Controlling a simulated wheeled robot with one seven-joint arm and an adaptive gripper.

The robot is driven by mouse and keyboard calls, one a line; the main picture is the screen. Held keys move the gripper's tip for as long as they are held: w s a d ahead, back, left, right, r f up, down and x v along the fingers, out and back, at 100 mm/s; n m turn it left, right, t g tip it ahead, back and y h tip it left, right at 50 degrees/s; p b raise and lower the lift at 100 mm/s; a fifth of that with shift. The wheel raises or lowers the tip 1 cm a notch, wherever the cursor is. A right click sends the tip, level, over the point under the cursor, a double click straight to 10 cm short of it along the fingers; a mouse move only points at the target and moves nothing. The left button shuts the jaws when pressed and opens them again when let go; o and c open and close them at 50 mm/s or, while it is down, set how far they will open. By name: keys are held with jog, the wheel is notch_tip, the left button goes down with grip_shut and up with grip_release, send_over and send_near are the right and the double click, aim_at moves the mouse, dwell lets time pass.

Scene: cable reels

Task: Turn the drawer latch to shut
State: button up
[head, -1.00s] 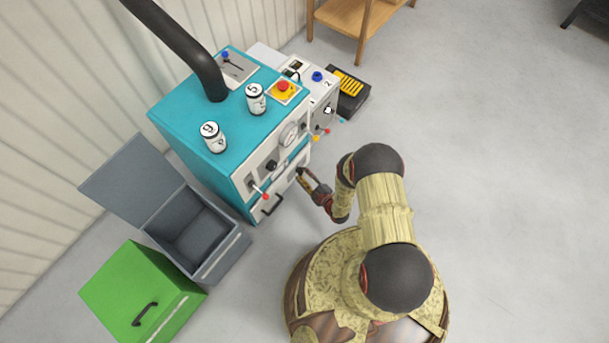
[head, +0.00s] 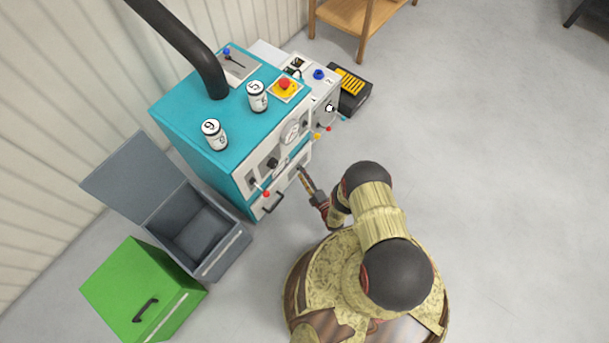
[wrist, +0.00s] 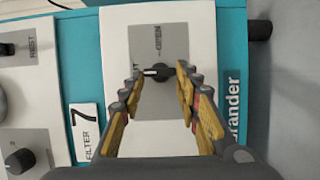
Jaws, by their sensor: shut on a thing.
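The drawer latch (wrist: 155,72) is a small dark knob with a white pointer line, on a grey plate (wrist: 160,105) on the white front panel. In the wrist view the pointer lies crosswise, toward the left finger. The word OPEN stands above the knob; a label at its left is mostly hidden by that finger. My gripper (wrist: 160,73) has its fingertips on both sides of the knob and is shut on it. In the head view my gripper (head: 302,172) reaches the low front of the teal machine (head: 185,105); the latch is hidden there.
Beside the machine stand an open grey bin (head: 237,252) and a green box (head: 120,283). A red-tipped lever (head: 265,193) and a black handle (head: 272,204) are on the front, left of my gripper.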

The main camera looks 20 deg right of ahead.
jog(key=shift+f, duration=0.1)
dwell(0.4)
jog(key=o, duration=1.2)
jog(key=shift+c, duration=0.2)
jog(key=r, duration=0.8)
jog(key=shift+w, duration=0.25)
jog(key=shift+s+r, duration=0.2)
jog(key=shift+r, duration=0.85)
jog(key=shift+c, duration=0.4)
